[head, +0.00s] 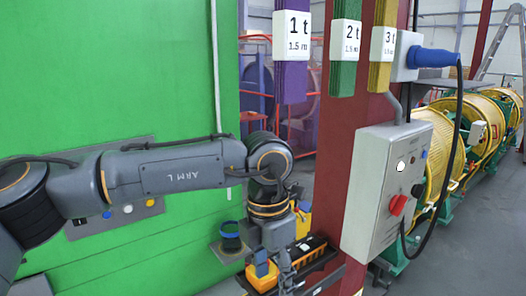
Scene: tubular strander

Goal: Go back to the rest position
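My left arm comes in from the left and bends down at the wrist in front of the green wall. My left gripper (286,278) hangs at the bottom of the picture, in front of an orange-and-black tray or toolbox (312,246). The gripper is small and dark here, so I cannot tell whether its fingers are open or shut, or whether it touches the orange things. My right gripper is not in view.
A red column (337,120) carries purple (292,78), green (342,80) and yellow (380,78) slings. A grey control box (377,190) with a red knob (398,205) and cable stands close right of my gripper. Yellow strander drums (447,140) stand behind; grey floor (490,245) is clear at right.

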